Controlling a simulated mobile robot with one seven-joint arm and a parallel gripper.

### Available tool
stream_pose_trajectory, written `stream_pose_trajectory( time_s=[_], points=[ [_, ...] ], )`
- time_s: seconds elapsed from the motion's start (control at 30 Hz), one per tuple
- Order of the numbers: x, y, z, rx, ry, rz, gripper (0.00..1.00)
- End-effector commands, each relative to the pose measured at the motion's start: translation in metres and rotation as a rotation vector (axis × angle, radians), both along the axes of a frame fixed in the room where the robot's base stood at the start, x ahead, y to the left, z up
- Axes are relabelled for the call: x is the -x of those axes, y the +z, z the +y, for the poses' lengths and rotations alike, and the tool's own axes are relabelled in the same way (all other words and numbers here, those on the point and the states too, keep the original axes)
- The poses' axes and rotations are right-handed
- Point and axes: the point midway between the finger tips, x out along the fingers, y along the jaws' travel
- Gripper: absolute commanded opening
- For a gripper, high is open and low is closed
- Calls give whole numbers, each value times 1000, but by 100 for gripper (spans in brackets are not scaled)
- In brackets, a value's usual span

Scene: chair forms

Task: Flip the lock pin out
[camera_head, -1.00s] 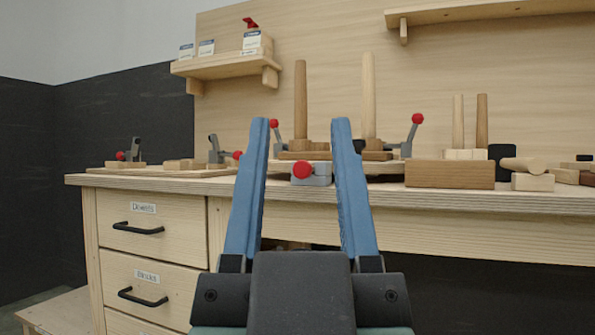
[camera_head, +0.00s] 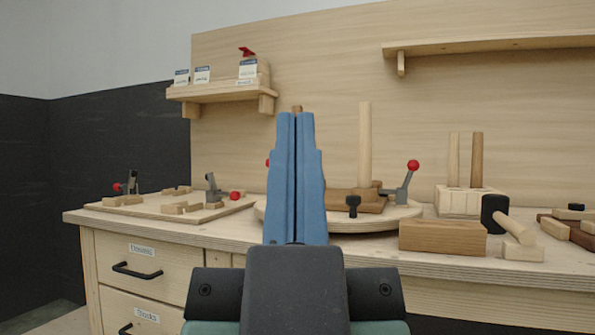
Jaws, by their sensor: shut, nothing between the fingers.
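My gripper (camera_head: 295,118) has blue fingers and points up and away from me in the middle of the view. Its fingers are shut against each other with nothing between them. They cover the left part of a round wooden board (camera_head: 400,216) on the bench. A small black knob (camera_head: 353,205) stands at the near edge of the board, just right of the fingers. I cannot tell whether this knob is the lock pin. A grey lever with a red ball (camera_head: 413,166) stands on the board's right side. Another red ball shows only partly, left of the fingers.
The workbench (camera_head: 230,226) carries a flat board with toggle clamps (camera_head: 233,196) at left. A wooden block (camera_head: 443,237), a mallet (camera_head: 512,226) and loose pieces lie at right. Pegs stand behind. Shelves hang on the back panel. Drawers (camera_head: 135,255) are below left.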

Motion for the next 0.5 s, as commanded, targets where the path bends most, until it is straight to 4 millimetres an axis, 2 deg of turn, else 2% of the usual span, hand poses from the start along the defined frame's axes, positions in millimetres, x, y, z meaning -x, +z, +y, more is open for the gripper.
stream_pose_trajectory(
  time_s=[0.03, 0.5],
  points=[
    [0, 38, 0, 0, 0, 0, 0],
    [0, 200, 0, 0, 1, 0, 0]
  ],
)
